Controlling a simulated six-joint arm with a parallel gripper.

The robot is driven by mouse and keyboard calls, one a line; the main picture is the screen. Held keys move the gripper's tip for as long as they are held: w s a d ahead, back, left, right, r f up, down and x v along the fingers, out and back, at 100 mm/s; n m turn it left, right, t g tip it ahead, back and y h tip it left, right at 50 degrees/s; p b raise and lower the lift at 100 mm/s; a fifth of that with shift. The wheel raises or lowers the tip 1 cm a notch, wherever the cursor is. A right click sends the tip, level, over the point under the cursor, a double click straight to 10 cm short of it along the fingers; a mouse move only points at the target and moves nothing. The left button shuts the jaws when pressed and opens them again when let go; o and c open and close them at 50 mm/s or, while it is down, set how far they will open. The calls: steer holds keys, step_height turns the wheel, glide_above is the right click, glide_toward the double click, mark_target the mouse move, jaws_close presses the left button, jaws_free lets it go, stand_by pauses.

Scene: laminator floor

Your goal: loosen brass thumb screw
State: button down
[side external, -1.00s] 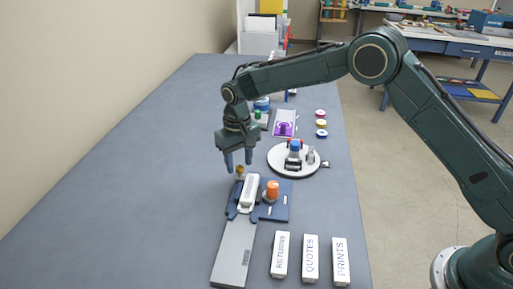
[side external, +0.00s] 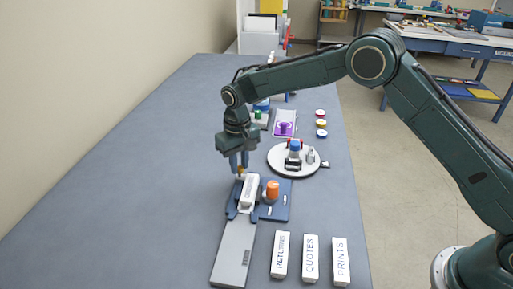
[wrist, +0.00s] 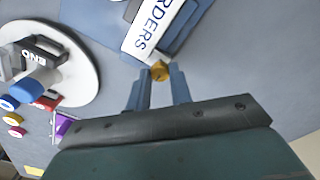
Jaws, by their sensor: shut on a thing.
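The brass thumb screw (wrist: 160,71) sits at the end of a white block lettered "ORDERS" (wrist: 150,30), which lies in a blue holder (side external: 232,207). My gripper (wrist: 160,76) has its two blue fingers on either side of the screw and is shut on it. In the side view my gripper (side external: 240,168) points down at the far end of the white block (side external: 249,192). The screw is mostly hidden there by the fingers.
An orange knob (side external: 272,190) stands on the blue plate right of the block. A round white turntable (side external: 280,163) with small items is behind it. White blocks, including "QUOTES" (side external: 310,258), lie at the front right. The table's left side is clear.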

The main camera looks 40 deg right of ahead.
steer(key=shift+n, duration=0.4)
steer(key=n, duration=0.3)
steer(key=shift+n, duration=0.3)
steer(key=n, duration=0.4)
steer(key=shift+n, duration=0.3)
steer(key=n, duration=0.8)
steer(key=shift+n, duration=0.4)
steer(key=c, duration=1.2)
jaws_free()
steer(key=shift+c, duration=0.2)
